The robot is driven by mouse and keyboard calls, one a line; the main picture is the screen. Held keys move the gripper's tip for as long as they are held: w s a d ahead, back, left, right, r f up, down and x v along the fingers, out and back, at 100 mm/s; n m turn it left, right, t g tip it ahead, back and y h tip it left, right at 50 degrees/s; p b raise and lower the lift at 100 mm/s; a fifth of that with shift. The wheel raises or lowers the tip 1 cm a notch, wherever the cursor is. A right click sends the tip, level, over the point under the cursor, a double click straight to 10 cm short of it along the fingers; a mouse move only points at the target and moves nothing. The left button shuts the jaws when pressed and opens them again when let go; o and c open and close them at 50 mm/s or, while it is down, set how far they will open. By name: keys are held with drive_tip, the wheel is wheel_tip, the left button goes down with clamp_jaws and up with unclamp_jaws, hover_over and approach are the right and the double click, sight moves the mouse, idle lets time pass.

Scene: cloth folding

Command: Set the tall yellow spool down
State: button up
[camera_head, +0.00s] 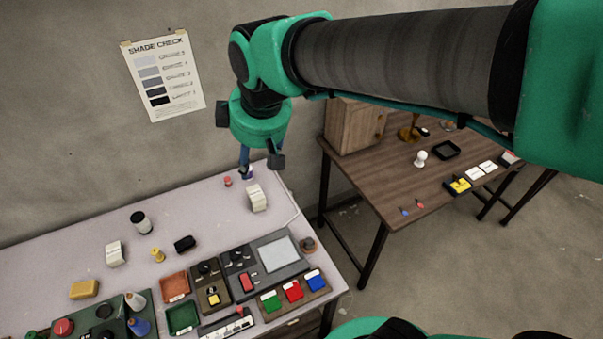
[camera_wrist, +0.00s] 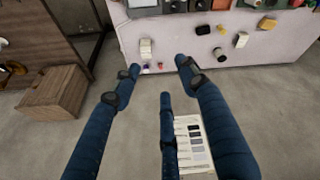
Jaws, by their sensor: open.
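A small yellow spool-like piece (camera_head: 158,256) stands upright on the pale bench (camera_head: 60,250), left of a black block; I take it as the yellow spool. It also shows in the wrist view (camera_wrist: 220,29), far from my fingers. My gripper (camera_head: 260,162) hangs above the bench's back right corner, to the right of and behind the spool. In the wrist view my gripper (camera_wrist: 159,72) has its fingers spread, with nothing between them. A white block (camera_head: 257,198) and a small red piece (camera_head: 228,181) are near it on the bench.
A dark cylinder (camera_head: 140,222), a black block (camera_head: 184,244), a white block (camera_head: 115,253) and a yellow block (camera_head: 84,289) surround the spool. Trays and control panels (camera_head: 277,254) fill the bench front. A wooden table (camera_head: 385,175) stands to the right.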

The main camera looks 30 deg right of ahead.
drive_tip(key=s+d+m, duration=0.3)
drive_tip(key=s+m, duration=0.1)
drive_tip(key=s, duration=0.3)
drive_tip(key=s+d+m+t, duration=0.1)
drive_tip(key=s+d+m, duration=0.2)
drive_tip(key=s, duration=0.4)
drive_tip(key=shift+s+d+f+m+h, duration=0.2)
drive_tip(key=shift+s+d+m+h, duration=0.1)
drive_tip(key=shift+s+d+m, duration=0.1)
drive_tip(key=shift+w, duration=0.1)
drive_tip(key=shift+f+b, duration=0.5)
